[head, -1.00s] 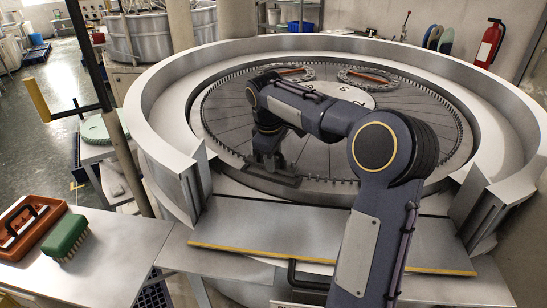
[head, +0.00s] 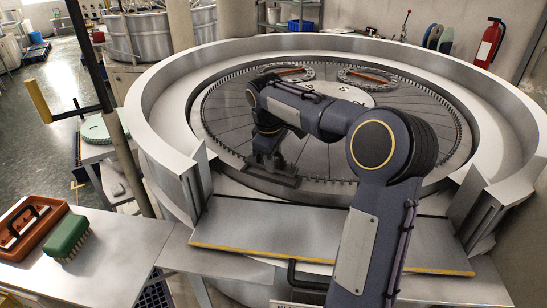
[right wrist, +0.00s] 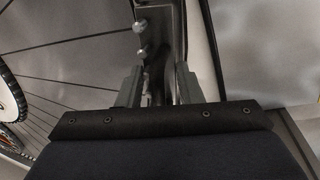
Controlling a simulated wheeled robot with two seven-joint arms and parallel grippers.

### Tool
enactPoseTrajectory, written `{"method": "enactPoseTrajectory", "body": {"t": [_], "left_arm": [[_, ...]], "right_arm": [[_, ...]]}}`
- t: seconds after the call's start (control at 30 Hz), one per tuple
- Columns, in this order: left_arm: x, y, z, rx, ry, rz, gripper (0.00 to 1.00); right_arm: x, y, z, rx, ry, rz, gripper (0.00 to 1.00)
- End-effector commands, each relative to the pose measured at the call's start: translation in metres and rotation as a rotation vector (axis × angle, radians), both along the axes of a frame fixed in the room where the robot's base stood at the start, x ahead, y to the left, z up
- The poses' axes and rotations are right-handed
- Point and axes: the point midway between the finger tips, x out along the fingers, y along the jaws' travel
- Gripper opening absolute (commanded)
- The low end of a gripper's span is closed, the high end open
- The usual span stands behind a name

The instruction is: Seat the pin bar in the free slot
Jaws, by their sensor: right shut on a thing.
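My right gripper (head: 268,165) reaches down at the near-left rim of the large round lapping plate (head: 320,150). In the right wrist view its two grey fingers (right wrist: 158,88) are shut on the pin bar (right wrist: 166,28), a narrow grey metal piece with shiny round pins along its left side. The bar runs away from the gripper, by the edge of the plate. In the head view my gripper and arm hide the bar. The free slot cannot be made out in either view, so I cannot tell whether the bar is in it. My left gripper is out of view.
A toothed pin ring circles the plate, inside a high grey wall (head: 160,125). Geared carriers (head: 375,79) lie at the back of the plate. A yellow-edged shelf (head: 300,232) is in front. A green brush (head: 67,237) and an orange tray (head: 52,212) stand on the left table.

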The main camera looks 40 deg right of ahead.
Motion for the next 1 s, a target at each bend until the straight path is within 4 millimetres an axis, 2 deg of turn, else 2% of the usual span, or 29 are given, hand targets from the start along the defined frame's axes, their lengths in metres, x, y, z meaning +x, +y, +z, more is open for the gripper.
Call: {"method": "enactPoseTrajectory", "body": {"t": [0.27, 1.0], "left_arm": [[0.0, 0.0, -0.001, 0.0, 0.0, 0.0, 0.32], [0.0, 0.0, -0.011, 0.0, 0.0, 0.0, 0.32]], "right_arm": [[0.0, 0.0, -0.001, 0.0, -0.001, 0.0, 0.0], [0.0, 0.0, -0.019, -0.001, 0.0, 0.0, 0.0]]}}
